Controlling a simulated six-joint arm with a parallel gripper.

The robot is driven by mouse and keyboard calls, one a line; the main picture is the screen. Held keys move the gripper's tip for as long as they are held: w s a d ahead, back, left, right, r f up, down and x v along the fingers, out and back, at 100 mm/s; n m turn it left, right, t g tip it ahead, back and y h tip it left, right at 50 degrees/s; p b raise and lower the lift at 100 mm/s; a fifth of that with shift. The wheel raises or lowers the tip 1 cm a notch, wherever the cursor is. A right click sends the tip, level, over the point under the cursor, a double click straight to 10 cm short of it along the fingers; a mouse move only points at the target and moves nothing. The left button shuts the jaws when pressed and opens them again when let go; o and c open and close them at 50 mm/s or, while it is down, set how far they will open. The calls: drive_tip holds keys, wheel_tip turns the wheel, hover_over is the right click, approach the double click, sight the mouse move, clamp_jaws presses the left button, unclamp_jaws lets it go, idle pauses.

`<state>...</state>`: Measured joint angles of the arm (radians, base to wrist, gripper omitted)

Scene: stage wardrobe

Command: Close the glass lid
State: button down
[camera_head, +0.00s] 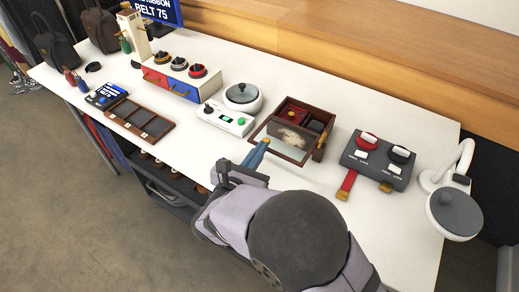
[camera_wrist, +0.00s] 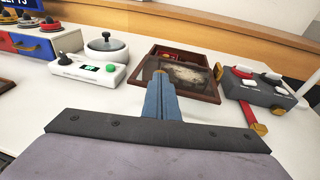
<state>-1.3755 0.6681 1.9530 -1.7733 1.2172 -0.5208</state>
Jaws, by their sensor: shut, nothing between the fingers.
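A dark wooden box (camera_head: 327,120) with red-lined compartments stands near the middle of the table. It also shows in the wrist view (camera_wrist: 214,64). Its glass lid (camera_head: 292,140), a wood-framed pane, slants low across the box's front; the wrist view shows its cloudy pane (camera_wrist: 182,78). The box interior shows uncovered behind it. My gripper (camera_head: 264,143) is shut and empty, its blue fingers pointing at the lid's front left part. In the wrist view the fingertips (camera_wrist: 160,76) overlap the lid's left part; I cannot tell whether they touch it. A small gold piece shows at the tips.
A white scale (camera_head: 228,119) and a round lidded pot (camera_head: 242,96) stand left of the box. A grey switch box (camera_head: 376,160) with red and gold levers is to its right. A white lamp (camera_head: 454,212) stands at the right end. Table in front is mostly clear.

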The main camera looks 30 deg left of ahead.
sight(282, 130)
drive_tip(key=b+x, duration=0.1)
drive_tip(key=x, duration=0.2)
drive_tip(key=d+r+b+x, duration=0.1)
drive_tip(key=x, duration=0.3)
drive_tip(key=r+b+x, duration=0.1)
drive_tip(key=x, duration=0.3)
drive_tip(key=shift+w+d, duration=0.4)
drive_tip(key=shift+w+r, duration=0.1)
drive_tip(key=shift+w, duration=0.25)
drive_tip(key=shift+r, duration=0.25)
drive_tip(key=shift+r, duration=0.15)
drive_tip(key=shift+s, duration=0.55)
drive_tip(key=v, duration=1.3)
drive_tip(key=shift+s+f, duration=0.2)
drive_tip(key=shift+f, duration=0.05)
